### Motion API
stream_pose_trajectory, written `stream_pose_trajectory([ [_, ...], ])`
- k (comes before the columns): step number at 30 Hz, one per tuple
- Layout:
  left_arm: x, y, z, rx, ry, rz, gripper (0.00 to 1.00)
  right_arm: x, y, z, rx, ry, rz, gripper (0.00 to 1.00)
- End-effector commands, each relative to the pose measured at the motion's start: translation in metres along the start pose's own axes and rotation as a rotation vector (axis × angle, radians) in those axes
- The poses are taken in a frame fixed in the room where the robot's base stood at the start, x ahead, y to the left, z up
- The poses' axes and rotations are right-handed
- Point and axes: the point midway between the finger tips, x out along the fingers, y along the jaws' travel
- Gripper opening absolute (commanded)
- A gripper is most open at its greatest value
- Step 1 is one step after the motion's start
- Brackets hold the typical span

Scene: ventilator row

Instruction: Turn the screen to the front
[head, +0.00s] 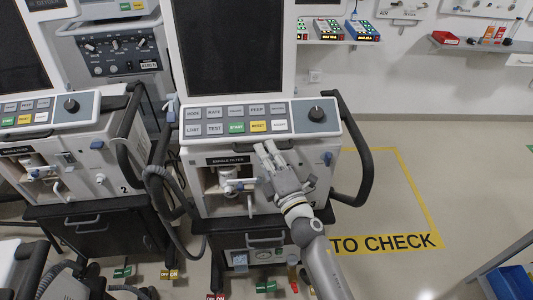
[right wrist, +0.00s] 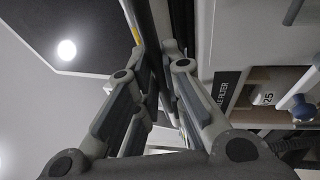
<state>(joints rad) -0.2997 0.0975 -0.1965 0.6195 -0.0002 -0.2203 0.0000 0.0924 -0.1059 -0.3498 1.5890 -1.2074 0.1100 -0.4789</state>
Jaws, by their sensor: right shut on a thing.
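The ventilator's dark screen (head: 232,45) stands in a white frame above a sloping key panel (head: 247,118) with a dark knob. It faces toward me, roughly square with the ventilator body (head: 215,205) below. My right gripper (head: 266,148) reaches up from the lower right to the panel's lower edge, beside the single filter label. In the right wrist view its fingers (right wrist: 168,48) are close together on a thin edge, which looks like the panel's; the contact is partly hidden by the fingers. My left gripper is not in view.
A second ventilator with its own key panel (head: 48,108) stands close on the left, with hoses between. A black side handle (head: 362,165) is right of the gripped panel. Floor marked "TO CHECK" (head: 385,243) is clear at the right. A wall shelf (head: 335,41) holds small devices.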

Motion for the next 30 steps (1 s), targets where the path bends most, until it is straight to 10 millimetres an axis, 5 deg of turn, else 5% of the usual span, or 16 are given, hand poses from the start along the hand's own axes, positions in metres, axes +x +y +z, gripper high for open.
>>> stream_pose_trajectory([
  [5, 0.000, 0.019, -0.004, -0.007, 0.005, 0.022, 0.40, 0.000, 0.000, -0.003, 0.001, 0.007, 0.000, 0.00],
  [6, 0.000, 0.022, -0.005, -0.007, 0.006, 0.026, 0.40, 0.000, -0.001, -0.003, 0.001, 0.007, 0.000, 0.13],
  [8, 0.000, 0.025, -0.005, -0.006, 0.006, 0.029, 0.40, 0.000, -0.001, -0.002, 0.001, 0.007, -0.001, 0.19],
  [20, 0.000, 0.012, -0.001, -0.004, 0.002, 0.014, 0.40, -0.005, -0.001, -0.001, 0.001, 0.004, -0.002, 0.19],
  [30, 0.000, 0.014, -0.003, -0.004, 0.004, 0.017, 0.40, -0.059, -0.002, -0.002, 0.003, 0.005, -0.003, 0.19],
])
